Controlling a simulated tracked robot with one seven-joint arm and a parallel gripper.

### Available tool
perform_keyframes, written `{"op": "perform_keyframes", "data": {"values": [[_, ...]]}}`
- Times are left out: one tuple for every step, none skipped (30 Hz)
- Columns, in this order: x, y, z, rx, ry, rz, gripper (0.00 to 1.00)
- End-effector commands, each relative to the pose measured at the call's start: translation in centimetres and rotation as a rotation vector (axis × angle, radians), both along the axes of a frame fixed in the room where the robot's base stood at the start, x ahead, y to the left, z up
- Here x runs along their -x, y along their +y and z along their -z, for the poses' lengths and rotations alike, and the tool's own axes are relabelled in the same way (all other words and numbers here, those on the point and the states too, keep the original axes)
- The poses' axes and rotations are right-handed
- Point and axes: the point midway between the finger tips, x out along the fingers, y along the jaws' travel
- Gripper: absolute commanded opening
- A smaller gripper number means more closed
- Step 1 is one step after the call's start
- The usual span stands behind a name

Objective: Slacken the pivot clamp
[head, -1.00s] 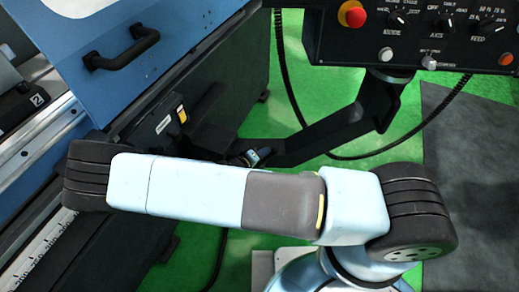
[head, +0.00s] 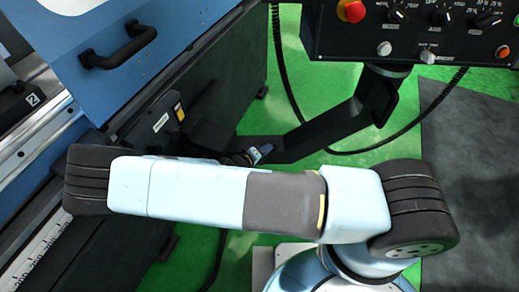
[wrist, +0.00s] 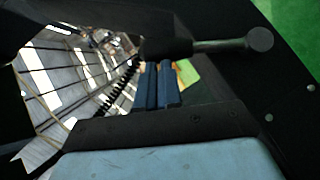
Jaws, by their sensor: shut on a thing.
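In the wrist view, the pivot clamp shows as a dark hub (wrist: 166,36) with a metal lever rod (wrist: 222,44) ending in a round knob (wrist: 260,40) at the right. My gripper (wrist: 162,68) has its two blue fingers close together, with their tips at the dark hub end of the lever. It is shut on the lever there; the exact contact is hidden. In the head view, my arm hides most of the gripper and clamp. A small dark and pale part shows just above the arm, near the lower end of the black support arm (head: 325,131).
The control panel (head: 420,30), with a red stop button (head: 351,10), hangs at upper right. A coiled cable (head: 285,75) runs beside the support arm. The blue machine cover with a black handle (head: 118,46) stands at left. Green floor (head: 345,80) lies between.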

Motion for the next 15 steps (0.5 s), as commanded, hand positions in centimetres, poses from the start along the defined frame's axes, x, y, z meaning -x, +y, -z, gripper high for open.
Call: {"op": "perform_keyframes", "data": {"values": [[0.0, 0.2, -0.4, 0.003, -0.001, 0.005, 0.00], [-0.1, 0.6, -0.6, 0.000, -0.003, 0.005, 0.00], [-0.2, 1.2, -0.9, -0.003, -0.003, 0.005, 0.00], [-0.2, 1.7, -1.1, -0.004, -0.003, 0.002, 0.00], [-0.3, 2.2, -1.3, -0.005, -0.003, 0.002, 0.00], [-0.4, 3.0, -1.7, -0.007, -0.004, 0.001, 0.00], [-0.3, 3.5, -1.9, -0.008, -0.004, 0.001, 0.00], [0.3, 3.9, -2.1, -0.006, -0.003, -0.003, 0.00], [0.9, 4.5, -2.5, -0.007, -0.003, -0.004, 0.00], [1.3, 4.8, -2.7, -0.008, -0.004, -0.004, 0.00], [1.8, 5.2, -2.9, -0.007, -0.003, -0.004, 0.00], [2.3, 5.7, -3.2, -0.007, -0.003, -0.003, 0.00], [2.7, 6.1, -3.4, -0.008, -0.003, -0.003, 0.00], [3.1, 6.4, -3.6, -0.008, -0.004, -0.003, 0.00], [3.6, 6.8, -3.9, -0.007, -0.003, -0.003, 0.00]]}}
